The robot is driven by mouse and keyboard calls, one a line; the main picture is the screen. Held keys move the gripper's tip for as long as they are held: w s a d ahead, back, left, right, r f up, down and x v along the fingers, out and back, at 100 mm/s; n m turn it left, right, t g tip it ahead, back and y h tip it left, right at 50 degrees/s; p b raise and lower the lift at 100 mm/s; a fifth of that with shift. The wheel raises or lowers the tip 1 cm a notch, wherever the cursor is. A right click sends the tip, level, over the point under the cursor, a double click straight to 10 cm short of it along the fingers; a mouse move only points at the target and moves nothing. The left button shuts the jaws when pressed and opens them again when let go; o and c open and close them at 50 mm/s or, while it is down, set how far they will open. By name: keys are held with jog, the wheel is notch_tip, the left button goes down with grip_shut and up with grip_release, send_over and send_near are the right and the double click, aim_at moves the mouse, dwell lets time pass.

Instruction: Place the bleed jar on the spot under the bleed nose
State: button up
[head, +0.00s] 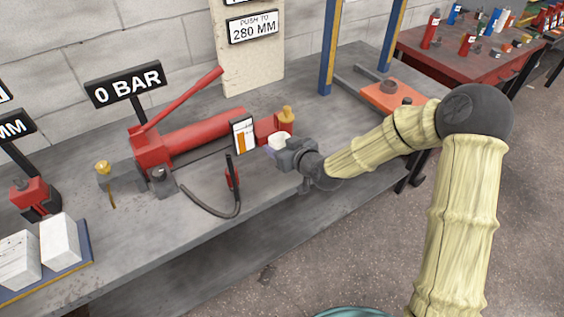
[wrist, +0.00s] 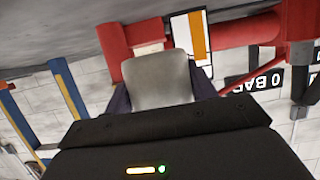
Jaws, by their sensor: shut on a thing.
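My gripper (head: 279,148) is shut on a pale, whitish jar (head: 279,138), beside the right end of the red pump. In the wrist view the jar (wrist: 158,80) fills the space between the dark fingers, one on each side. I cannot tell whether its base touches the bench. A grey block with a brass knob (head: 103,167) stands at the left of the pump. A thin brown piece (head: 112,199) points down at its front; it may be the bleed nose, but I cannot be sure. No marked spot is clearly visible under it.
The red pump (head: 205,135) with its raised lever lies across the bench (head: 160,255). A gauge card (head: 243,135), a black upright with a red part (head: 232,176) and a curved black hose (head: 205,212) stand between jar and block. White boxes (head: 60,242) sit front left.

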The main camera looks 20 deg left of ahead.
jog(key=shift+a+f, duration=0.15)
jog(key=shift+f, duration=0.4)
jog(key=shift+s+a, duration=0.1)
jog(key=shift+s, duration=0.15)
jog(key=shift+w, duration=0.1)
jog(key=f, duration=0.4)
jog(key=shift+d+f+b, duration=0.25)
jog(key=shift+b, duration=0.15)
jog(key=shift+a, duration=0.1)
jog(key=shift+f, duration=0.25)
jog(key=o, duration=1)
jog(key=shift+r, duration=0.1)
